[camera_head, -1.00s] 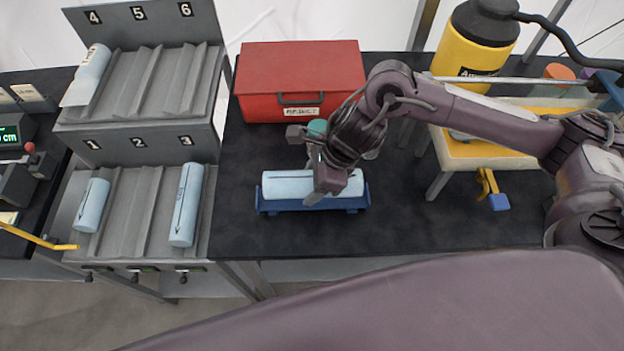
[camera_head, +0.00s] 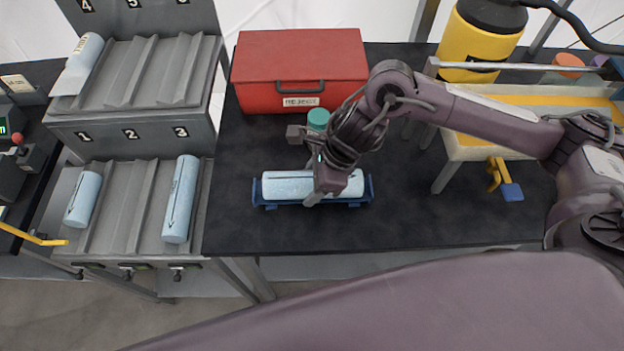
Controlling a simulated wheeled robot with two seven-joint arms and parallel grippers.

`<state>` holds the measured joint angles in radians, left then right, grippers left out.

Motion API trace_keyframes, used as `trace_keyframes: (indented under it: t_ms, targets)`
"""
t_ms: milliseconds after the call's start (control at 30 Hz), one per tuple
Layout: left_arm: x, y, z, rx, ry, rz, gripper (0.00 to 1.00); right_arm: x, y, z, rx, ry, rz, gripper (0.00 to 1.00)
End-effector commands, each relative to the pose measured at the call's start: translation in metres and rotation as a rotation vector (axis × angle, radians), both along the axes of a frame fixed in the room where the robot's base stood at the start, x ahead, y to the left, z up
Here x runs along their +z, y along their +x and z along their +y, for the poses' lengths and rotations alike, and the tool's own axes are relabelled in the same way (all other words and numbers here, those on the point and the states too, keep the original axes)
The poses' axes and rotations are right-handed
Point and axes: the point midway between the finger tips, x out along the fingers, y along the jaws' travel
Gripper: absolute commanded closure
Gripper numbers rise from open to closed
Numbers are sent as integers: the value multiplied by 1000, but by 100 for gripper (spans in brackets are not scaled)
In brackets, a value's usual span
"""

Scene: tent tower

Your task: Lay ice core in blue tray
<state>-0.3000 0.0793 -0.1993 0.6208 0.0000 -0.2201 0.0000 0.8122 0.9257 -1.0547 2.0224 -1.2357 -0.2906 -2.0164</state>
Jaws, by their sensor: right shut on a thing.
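A pale blue ice core (camera_head: 285,185) lies lengthwise in the blue tray (camera_head: 264,205) on the black table. My right gripper (camera_head: 314,186) is over the middle of the core, shut on it from above. The gripper and wrist hide part of the core's middle. More cores lie in the grey rack: one in slot 1 (camera_head: 83,200), one in slot 3 (camera_head: 180,198) and one in slot 4 (camera_head: 84,55), which has a white sleeve or paper at its lower end. My left gripper is not in view.
A red box (camera_head: 300,65) with a handle stands behind the tray. A teal-capped item (camera_head: 318,118) stands behind my right gripper. A yellow-topped stand (camera_head: 500,118) and a yellow flask (camera_head: 480,40) are at right. The table front is clear.

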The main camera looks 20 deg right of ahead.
Motion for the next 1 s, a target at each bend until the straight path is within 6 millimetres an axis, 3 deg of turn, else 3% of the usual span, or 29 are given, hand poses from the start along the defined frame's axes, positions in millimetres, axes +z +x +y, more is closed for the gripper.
trace_keyframes:
  t_ms: [1000]
  targets:
    - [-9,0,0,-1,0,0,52,-5,1,0,0,1,-3,86]
